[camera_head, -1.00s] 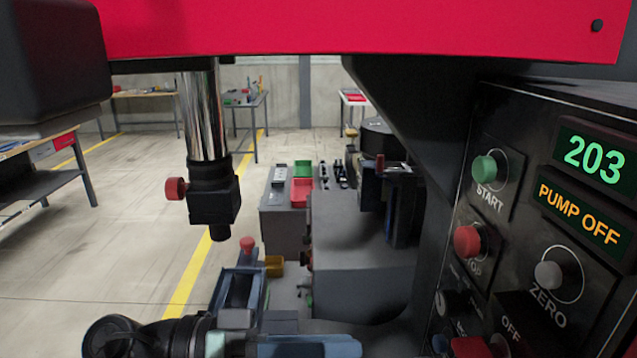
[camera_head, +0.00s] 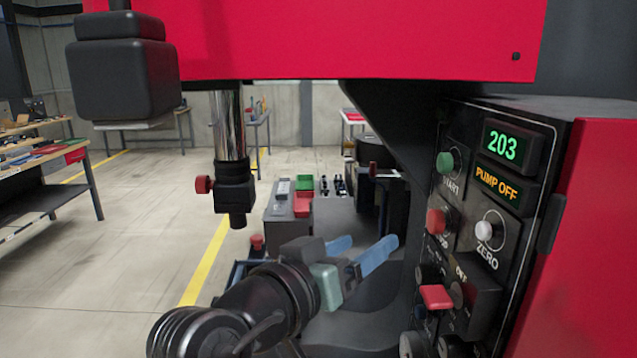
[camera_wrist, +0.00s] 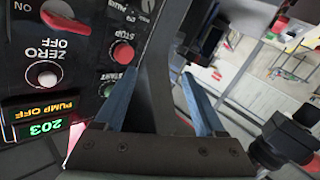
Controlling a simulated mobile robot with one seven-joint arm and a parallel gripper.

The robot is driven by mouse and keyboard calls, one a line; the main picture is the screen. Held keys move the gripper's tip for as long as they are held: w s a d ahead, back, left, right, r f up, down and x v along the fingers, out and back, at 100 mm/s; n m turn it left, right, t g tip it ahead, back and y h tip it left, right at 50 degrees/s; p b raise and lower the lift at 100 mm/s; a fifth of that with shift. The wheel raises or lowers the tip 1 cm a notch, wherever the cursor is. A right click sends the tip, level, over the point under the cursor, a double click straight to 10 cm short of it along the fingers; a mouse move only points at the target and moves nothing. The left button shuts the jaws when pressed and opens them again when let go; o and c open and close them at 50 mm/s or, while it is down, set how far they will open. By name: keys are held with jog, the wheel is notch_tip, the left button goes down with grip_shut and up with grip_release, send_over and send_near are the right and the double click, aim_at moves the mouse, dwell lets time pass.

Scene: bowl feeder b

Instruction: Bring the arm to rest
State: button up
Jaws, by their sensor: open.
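My gripper (camera_head: 366,243) is raised in front of the machine, left of its control panel. Its two blue fingers are spread, with nothing between them. My dark arm reaches up to it from the bottom of the head view. In the wrist view, my gripper (camera_wrist: 160,82) also shows open and empty, with the control panel (camera_wrist: 75,70) close by on the left and upside down. A dark grey machine column passes behind the fingers there. I cannot tell the exact gap to the machine.
The control panel (camera_head: 451,230) reads 203 and PUMP OFF. A red beam (camera_head: 340,40) spans overhead. A dark nozzle with a red knob (camera_head: 234,193) hangs left of my gripper. Red and green bins (camera_head: 302,203) stand behind. The floor at left is open, with a workbench (camera_head: 45,158) beyond.

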jog(key=s+a+r+n+t+y, duration=0.1)
jog(key=s+r+t+y, duration=0.2)
jog(key=r+t, duration=0.35)
jog(key=s+a+r+n+t+y, duration=0.1)
jog(key=s+a+r+t+y, duration=0.15)
jog(key=r, duration=0.65)
jog(key=s+a+r+n+t+y, duration=0.1)
jog(key=s+r+t+y, duration=0.3)
jog(key=s+r, duration=0.4)
jog(key=shift+s+a+r+n+t+y, duration=0.35)
jog(key=shift+s+t, duration=0.35)
jog(key=shift+s, duration=0.45)
